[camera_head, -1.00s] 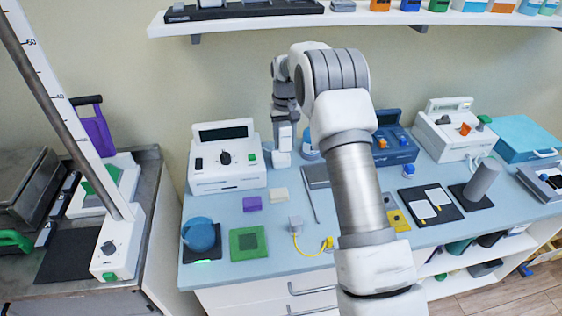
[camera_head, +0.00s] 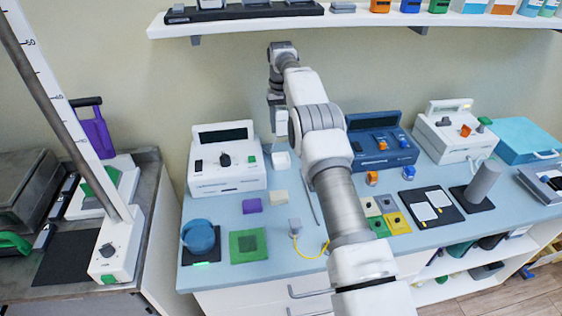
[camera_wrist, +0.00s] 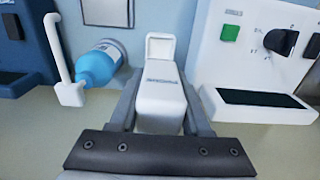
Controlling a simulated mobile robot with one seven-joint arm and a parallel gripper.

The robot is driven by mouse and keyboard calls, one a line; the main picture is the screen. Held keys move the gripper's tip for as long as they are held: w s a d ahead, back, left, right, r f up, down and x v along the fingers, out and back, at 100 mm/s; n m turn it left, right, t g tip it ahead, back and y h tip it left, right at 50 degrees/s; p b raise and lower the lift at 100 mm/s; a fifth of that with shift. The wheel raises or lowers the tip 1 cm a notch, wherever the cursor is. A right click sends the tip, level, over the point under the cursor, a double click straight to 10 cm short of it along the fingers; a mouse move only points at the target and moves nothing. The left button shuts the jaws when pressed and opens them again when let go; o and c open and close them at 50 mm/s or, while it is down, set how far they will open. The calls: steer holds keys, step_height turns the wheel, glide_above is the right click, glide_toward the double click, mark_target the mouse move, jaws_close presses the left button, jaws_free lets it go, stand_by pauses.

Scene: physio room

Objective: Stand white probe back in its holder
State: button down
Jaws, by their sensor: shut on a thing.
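The white probe (camera_wrist: 160,92) lies between the two fingers of my gripper (camera_wrist: 160,108) in the wrist view, and the gripper is shut on it. It has a squarish head, a blocky body and small dark lettering. In the head view the probe (camera_head: 281,161) shows as a small white block below my gripper (camera_head: 278,138), beside the white console. I cannot tell whether its lower end touches anything. I cannot identify its holder with certainty. A grey cylinder (camera_head: 484,180) stands on a black pad at the right.
The white console (camera_head: 226,173) and blue console (camera_head: 375,150) flank the gripper. In the wrist view a blue bottle (camera_wrist: 98,66) and white bar (camera_wrist: 62,55) are close to the left finger. Purple and cream blocks, a green pad (camera_head: 248,247) and a yellow cable lie in front.

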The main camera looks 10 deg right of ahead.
step_height(320, 180, down, 10)
steer(key=shift+r, duration=0.15)
stand_by(0.3)
steer(key=shift+f+b, duration=0.5)
steer(key=shift+f, duration=0.15)
steer(key=shift+c, duration=1.8)
jaws_free()
step_height(320, 180, up, 13)
steer(key=shift+r+p, duration=0.15)
steer(key=shift+p, duration=0.75)
